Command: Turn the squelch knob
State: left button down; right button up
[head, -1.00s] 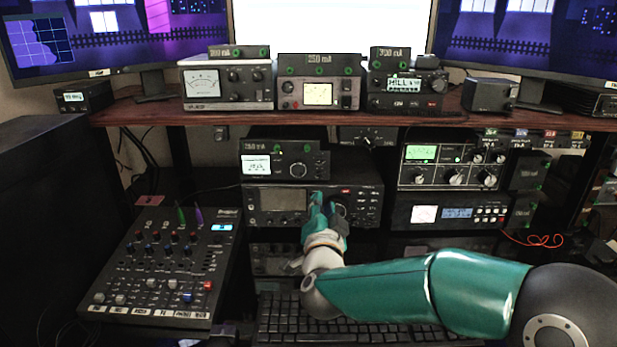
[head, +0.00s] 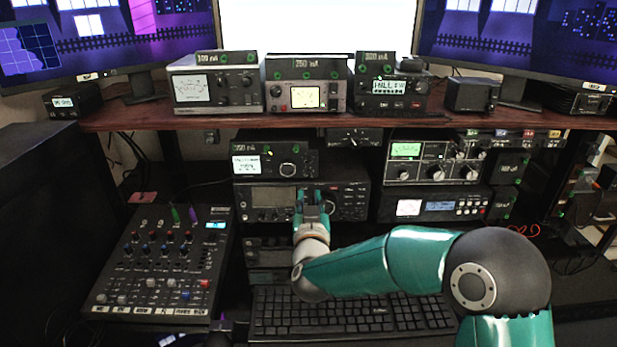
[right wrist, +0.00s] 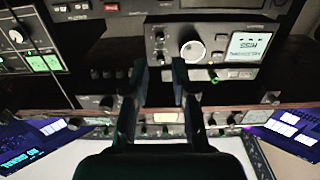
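My right gripper (head: 311,194) is in front of the middle of a black transceiver (head: 352,187), between its grey display (head: 272,196) and the dial side on the right. Its two fingers stand apart with nothing visible between them; the right wrist view also shows the open fingers (right wrist: 159,66). I cannot read a squelch label, so I cannot tell which knob it is. The gripper hides part of the transceiver's front. A smaller unit above has a large round knob (head: 288,170), which also shows upside down in the right wrist view (right wrist: 193,50). My left gripper is not in view.
A mixer (head: 130,285) lies at the left and a keyboard (head: 350,312) sits below my right arm. A wooden shelf (head: 220,121) with several devices runs above. More radio units (head: 432,172) stand at the right, close beside the transceiver.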

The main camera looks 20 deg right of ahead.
aim_at(308, 176)
jog(key=p+x, duration=0.1)
jog(key=x, duration=0.8)
jog(key=shift+w+d, duration=0.1)
jog(key=shift+w, duration=0.05)
jog(key=shift+f, duration=0.1)
grip_shut()
